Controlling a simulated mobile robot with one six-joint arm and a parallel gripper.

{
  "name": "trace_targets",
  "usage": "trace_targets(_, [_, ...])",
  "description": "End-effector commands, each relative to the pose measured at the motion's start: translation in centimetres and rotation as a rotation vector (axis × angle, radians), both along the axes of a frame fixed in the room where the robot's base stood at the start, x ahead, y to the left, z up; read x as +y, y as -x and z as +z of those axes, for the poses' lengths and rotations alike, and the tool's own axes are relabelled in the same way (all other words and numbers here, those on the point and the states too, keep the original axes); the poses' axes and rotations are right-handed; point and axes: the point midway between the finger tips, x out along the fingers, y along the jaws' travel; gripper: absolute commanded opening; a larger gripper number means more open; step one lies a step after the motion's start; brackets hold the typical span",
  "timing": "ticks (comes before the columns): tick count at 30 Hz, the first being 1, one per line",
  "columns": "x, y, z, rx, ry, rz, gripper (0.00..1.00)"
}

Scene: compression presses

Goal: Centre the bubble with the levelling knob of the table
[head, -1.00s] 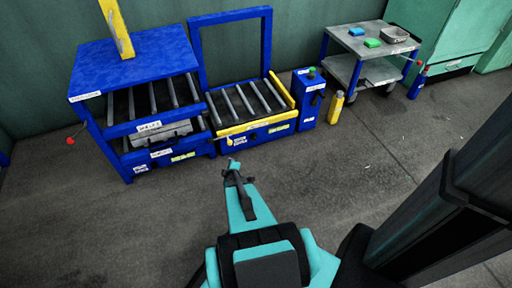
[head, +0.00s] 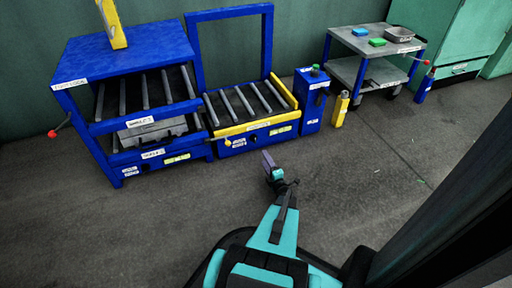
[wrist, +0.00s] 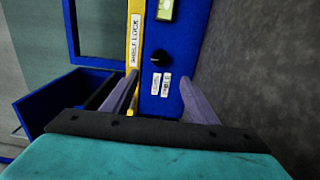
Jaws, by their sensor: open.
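The table is the low blue roller table (head: 258,127) with a yellow front bar, in the middle of the head view. On its blue front, the wrist view shows a dark round knob (wrist: 158,56) beside two white labels. A yellow-green level vial (wrist: 165,10) is at the top edge of that view and partly cut off; it also shows in the head view (head: 280,130). The bubble is too small to make out. My gripper (wrist: 160,80) is open, its fingers apart on either side of the knob in the picture, not touching it. In the head view my gripper (head: 267,158) is in front of the table.
A blue press (head: 125,50) with rollers and a grey case stands left of the table. A blue post (head: 311,100) with a green button and a yellow bottle (head: 340,108) stand to its right. A grey cart (head: 375,45) is farther right. The floor in front is clear.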

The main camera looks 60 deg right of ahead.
Motion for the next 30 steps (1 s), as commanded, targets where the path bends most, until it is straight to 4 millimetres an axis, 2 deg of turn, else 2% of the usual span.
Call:
trace_targets(17, [-0.5,-0.3,0.0,-0.001,0.007,0.001,0.53])
trace_targets(23, [-1.6,-1.8,-0.2,-0.002,0.007,0.001,0.53])
trace_targets(30, [-3.6,-4.6,-0.2,-0.001,0.008,0.002,0.53])
